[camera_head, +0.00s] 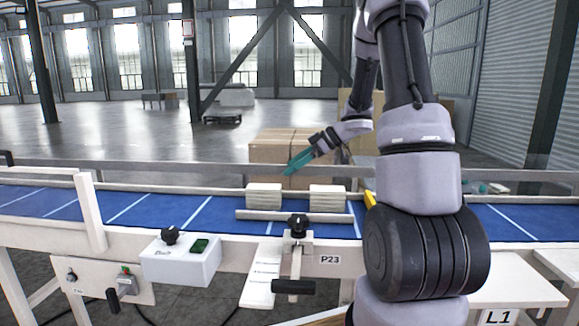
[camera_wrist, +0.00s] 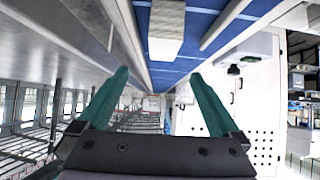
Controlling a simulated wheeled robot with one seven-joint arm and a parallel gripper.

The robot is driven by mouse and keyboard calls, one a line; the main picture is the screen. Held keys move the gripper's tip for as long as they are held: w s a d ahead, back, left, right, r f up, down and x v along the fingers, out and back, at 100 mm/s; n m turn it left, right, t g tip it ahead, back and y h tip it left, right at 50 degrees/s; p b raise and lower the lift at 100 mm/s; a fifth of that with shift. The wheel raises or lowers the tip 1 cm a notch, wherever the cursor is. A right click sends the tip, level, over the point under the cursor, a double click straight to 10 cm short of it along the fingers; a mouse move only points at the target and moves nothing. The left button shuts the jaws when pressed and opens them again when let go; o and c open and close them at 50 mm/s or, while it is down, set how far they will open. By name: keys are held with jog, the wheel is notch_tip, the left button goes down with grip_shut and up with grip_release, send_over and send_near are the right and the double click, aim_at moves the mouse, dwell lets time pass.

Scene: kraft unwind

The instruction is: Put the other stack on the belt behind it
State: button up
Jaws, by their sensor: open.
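Two pale stacks stand side by side at the conveyor, a left stack (camera_head: 264,196) and a right stack (camera_head: 328,199) with layered edges. A pale bar (camera_head: 290,216) runs along their front; I cannot tell exactly what each stack's underside rests on. The blue belt (camera_head: 150,211) shows around them. My gripper (camera_head: 290,166) has teal fingers and hangs above and behind the left stack, apart from it. In the wrist view the fingers are spread and empty (camera_wrist: 158,75). A pale stack (camera_wrist: 166,28) shows there ahead, against the belt (camera_wrist: 203,18); which one is unclear.
A rail (camera_head: 150,176) runs along the belt's far side, with cardboard boxes (camera_head: 270,146) beyond. A clamp with a black knob (camera_head: 298,222) stands at the front edge near the P23 label. A white control box (camera_head: 181,259) is front left. My arm hides belt at right.

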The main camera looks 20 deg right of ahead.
jog(key=w+d+r+m+t+h, duration=0.2)
jog(key=w+r+m+t+h, duration=0.3)
jog(key=r, duration=0.6)
jog(key=s+d+r+m+t+h, duration=0.4)
jog(key=s+d+r+m+h, duration=0.25)
jog(key=r, duration=0.35)
jog(key=s+a+f+m+g+y, duration=0.1)
jog(key=s+a, duration=0.3)
jog(key=s, duration=0.4)
jog(key=s+a+f+m+g+y, duration=0.1)
jog(key=s+a+f+m+g, duration=0.1)
jog(key=s, duration=0.6)
jog(key=s+a+f+m+g+y, duration=0.1)
jog(key=s+a+m+g+y, duration=0.1)
jog(key=s+a, duration=0.3)
jog(key=s+m+g, duration=0.1)
jog(key=s, duration=0.2)
jog(key=shift+s+a+f, duration=0.25)
jog(key=shift+a+f, duration=0.05)
jog(key=shift+f, duration=0.05)
jog(key=shift+d, duration=0.15)
